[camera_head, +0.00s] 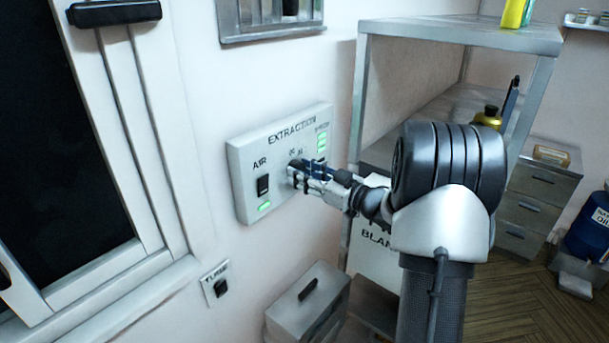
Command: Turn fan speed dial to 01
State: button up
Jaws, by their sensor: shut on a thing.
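A white wall panel marked EXTRACTION (243,158) is fixed to the wall in the middle of the view. On its left side is a black rocker switch (263,185) under the word AIR, with a green light (265,206) below it. Several green bars (321,143) are lit at its upper right. My gripper (299,172) is at the panel's lower middle, shut on the fan speed dial. The dial is mostly hidden by the fingers, and I cannot read which number it points to. My arm reaches in from the right.
A metal shelf unit (450,34) stands right of the panel, close to my arm. A grey box (308,308) is below the panel. A small wall switch (220,288) is at lower left, beside a dark window (60,150). Open floor (490,307) shows at lower right.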

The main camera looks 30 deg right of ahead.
jog(key=n+b, duration=1.7)
jog(key=b, duration=0.2)
jog(key=shift+d+b, duration=0.1)
jog(key=shift+b, duration=0.25)
jog(key=shift+r+n, duration=0.1)
jog(key=shift+n, duration=0.2)
jog(key=o, duration=1.1)
jog(key=v, duration=1.2)
